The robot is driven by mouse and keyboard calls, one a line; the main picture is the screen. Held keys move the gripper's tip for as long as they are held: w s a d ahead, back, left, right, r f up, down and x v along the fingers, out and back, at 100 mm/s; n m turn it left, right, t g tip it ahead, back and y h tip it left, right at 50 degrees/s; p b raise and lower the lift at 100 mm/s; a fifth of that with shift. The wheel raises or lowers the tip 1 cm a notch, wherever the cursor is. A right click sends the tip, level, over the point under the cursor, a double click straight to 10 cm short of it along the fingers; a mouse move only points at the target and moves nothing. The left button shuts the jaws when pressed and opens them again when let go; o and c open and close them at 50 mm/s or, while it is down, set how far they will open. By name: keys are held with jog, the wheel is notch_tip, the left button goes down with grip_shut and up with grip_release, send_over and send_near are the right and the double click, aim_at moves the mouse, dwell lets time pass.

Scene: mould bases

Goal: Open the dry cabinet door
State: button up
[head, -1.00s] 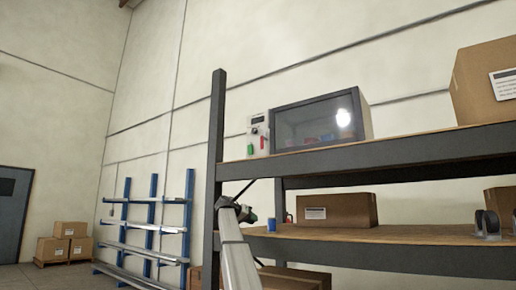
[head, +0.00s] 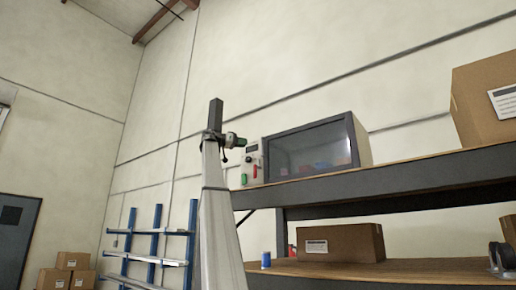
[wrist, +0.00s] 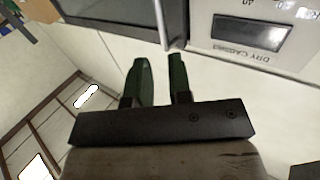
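The dry cabinet (head: 362,140) stands on the top shelf, with a dark-framed glass door (head: 305,150) that looks shut. Its pale control panel (head: 250,150), left of the door, bears green and red parts. My gripper (head: 238,141) is raised at the panel's upper left in the head view. In the wrist view my gripper (wrist: 158,60) has two green fingers apart with nothing between them. Beyond their tips are the door's dark frame edge (wrist: 172,22) and the panel's "DRY CABINET" label (wrist: 258,35). I cannot tell whether the fingertips touch the cabinet.
A cardboard box (head: 485,100) stands on the top shelf (head: 400,178) to the right. The lower shelf (head: 420,270) holds another box (head: 340,243) and a blue can (head: 266,260). A blue rack (head: 157,235) stands at the wall behind on the left.

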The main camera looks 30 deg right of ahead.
jog(key=d, duration=0.3)
jog(key=s+d, duration=0.1)
jog(key=d, duration=0.3)
jog(key=s+d, duration=0.1)
jog(key=d, duration=0.2)
jog(key=shift+d+f, duration=0.1)
jog(key=shift+d, duration=0.1)
grip_shut()
